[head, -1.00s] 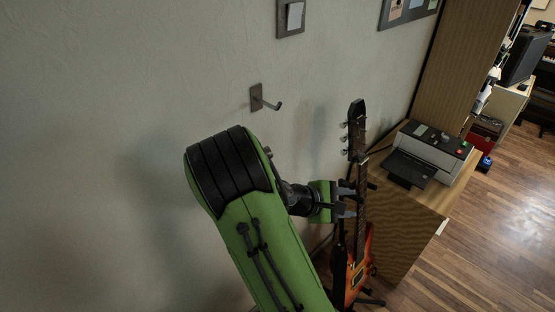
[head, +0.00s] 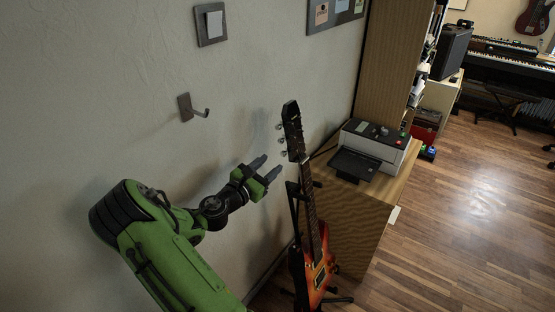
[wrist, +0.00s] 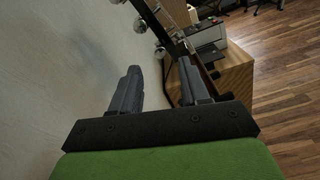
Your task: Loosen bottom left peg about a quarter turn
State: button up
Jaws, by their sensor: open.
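The electric guitar (head: 318,272) stands upright on a stand, its dark headstock (head: 291,115) at the top. Several silver pegs stick out from the headstock's left side. The bottom left peg (head: 283,153) is the lowest of them; in the wrist view it appears as a silver knob (wrist: 160,53) ahead of and between my fingers. My gripper (head: 265,168) is open and empty, just left of and slightly below that peg, apart from it. In the wrist view both fingers of my gripper (wrist: 158,68) show, with a gap between them.
A wooden cabinet (head: 352,222) with a printer (head: 370,150) on it stands right of the guitar. A wall hook (head: 192,108) and a light switch (head: 210,24) are on the wall to the left. The wood floor (head: 460,220) at right is clear.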

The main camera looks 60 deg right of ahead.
aim_at(282, 155)
jog(key=d, duration=0.3)
jog(key=s+d, duration=0.1)
jog(key=d, duration=0.1)
jog(key=shift+d, duration=0.25)
grip_shut()
